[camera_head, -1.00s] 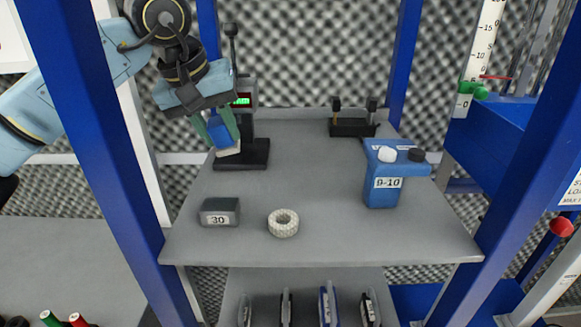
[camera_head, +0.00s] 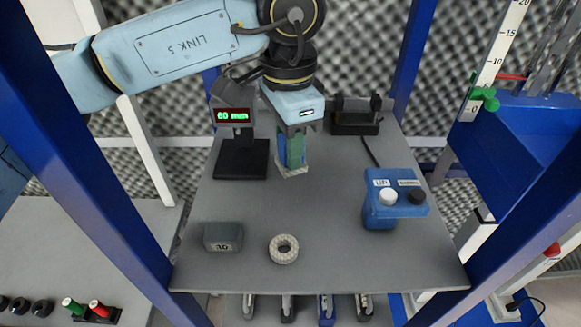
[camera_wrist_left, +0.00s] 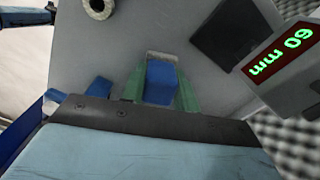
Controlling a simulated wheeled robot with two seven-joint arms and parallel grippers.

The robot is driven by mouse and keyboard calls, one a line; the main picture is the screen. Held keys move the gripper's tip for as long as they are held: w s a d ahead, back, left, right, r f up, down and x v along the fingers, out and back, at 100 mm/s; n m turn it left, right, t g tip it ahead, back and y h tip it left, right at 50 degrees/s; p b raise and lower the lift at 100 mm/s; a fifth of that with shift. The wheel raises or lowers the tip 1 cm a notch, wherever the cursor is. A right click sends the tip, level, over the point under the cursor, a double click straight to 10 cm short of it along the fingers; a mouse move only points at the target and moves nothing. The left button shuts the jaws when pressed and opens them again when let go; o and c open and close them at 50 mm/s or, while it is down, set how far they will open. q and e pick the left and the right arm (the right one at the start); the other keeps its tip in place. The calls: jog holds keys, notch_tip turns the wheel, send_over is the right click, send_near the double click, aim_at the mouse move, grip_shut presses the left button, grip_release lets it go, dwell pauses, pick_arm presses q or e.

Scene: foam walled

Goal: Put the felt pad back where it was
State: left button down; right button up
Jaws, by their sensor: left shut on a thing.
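My left gripper (camera_head: 291,155) has green fingers and points down over the grey table, right of the display stand. It is shut on a blue block with a pale, speckled bottom, which I take to be the felt pad (camera_head: 293,171). In the left wrist view the blue block (camera_wrist_left: 161,82) sits between the green fingers, with a pale edge at its far end. The pad is close to the tabletop; I cannot tell whether it touches. My right gripper is not in view.
A display reading 60 mm (camera_head: 234,115) stands left of the gripper. A black holder (camera_head: 355,122) is behind right. A blue box with knobs (camera_head: 392,205), a grey block marked 30 (camera_head: 223,237) and a pale ring (camera_head: 284,249) stand on the table (camera_head: 330,215). The table's middle is clear.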

pick_arm(q)
notch_tip(320, 180, down, 2)
jog(key=shift+f, duration=0.15)
jog(key=shift+f+p, duration=0.85)
jog(key=shift+f, duration=1.15)
jog(key=c, duration=1.1)
grip_release()
jog(key=shift+o, duration=0.2)
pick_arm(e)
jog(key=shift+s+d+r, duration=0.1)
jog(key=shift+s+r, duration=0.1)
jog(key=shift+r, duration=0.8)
pick_arm(q)
notch_tip(320, 180, up, 11)
jog(key=b, duration=0.3)
jog(key=shift+b, duration=0.3)
jog(key=shift+r, duration=0.55)
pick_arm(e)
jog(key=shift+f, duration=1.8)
